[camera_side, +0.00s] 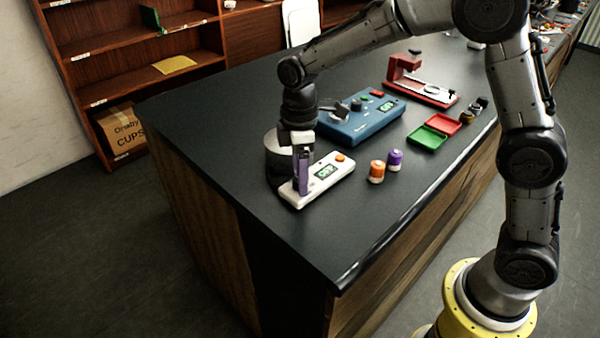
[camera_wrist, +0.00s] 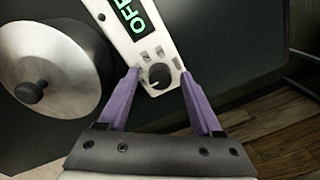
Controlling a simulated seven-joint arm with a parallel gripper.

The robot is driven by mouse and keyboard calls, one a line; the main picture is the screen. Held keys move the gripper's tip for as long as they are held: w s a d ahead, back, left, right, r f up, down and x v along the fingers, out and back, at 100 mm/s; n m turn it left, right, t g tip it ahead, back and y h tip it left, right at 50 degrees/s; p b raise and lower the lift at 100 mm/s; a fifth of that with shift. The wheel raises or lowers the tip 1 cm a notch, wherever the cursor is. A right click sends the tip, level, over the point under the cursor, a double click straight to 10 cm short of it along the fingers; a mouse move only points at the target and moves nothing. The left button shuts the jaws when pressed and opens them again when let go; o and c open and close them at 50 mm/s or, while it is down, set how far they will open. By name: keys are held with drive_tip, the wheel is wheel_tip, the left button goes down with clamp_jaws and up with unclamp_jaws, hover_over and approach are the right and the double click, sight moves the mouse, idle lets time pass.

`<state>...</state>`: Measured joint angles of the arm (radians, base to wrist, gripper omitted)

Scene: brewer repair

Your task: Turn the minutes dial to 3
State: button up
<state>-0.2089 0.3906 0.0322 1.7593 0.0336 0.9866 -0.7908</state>
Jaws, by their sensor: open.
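A white device with a green display reading "OFF" (camera_wrist: 128,18) lies near the table's left corner; in the side view the white device (camera_side: 338,172) has an orange button on top. A small black dial (camera_wrist: 158,75) sits at its near end in the wrist view. My gripper (camera_wrist: 160,82) has purple fingers, one on each side of the dial, open and apart from it. In the side view my gripper (camera_side: 303,180) points down over the device's near end and hides the dial. The dial's numbers are too small to read.
A round metal lidded vessel (camera_wrist: 55,65) stands close left of the gripper. Orange (camera_side: 376,172) and purple (camera_side: 395,160) jars stand right of the device. A blue device (camera_side: 365,122), green tray (camera_side: 426,138) and red stand (camera_side: 420,90) are farther back. The table's front corner is clear.

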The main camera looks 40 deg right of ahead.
clamp_jaws()
drive_tip(key=shift+m, duration=0.3)
drive_tip(key=m, duration=1.1)
drive_tip(key=shift+m, duration=0.4)
drive_tip(key=m, duration=0.6)
drive_tip(key=shift+a+t, duration=0.1)
drive_tip(key=shift+t, duration=0.2)
drive_tip(key=m, duration=0.5)
drive_tip(key=shift+r, duration=0.1)
drive_tip(key=shift+m, duration=0.4)
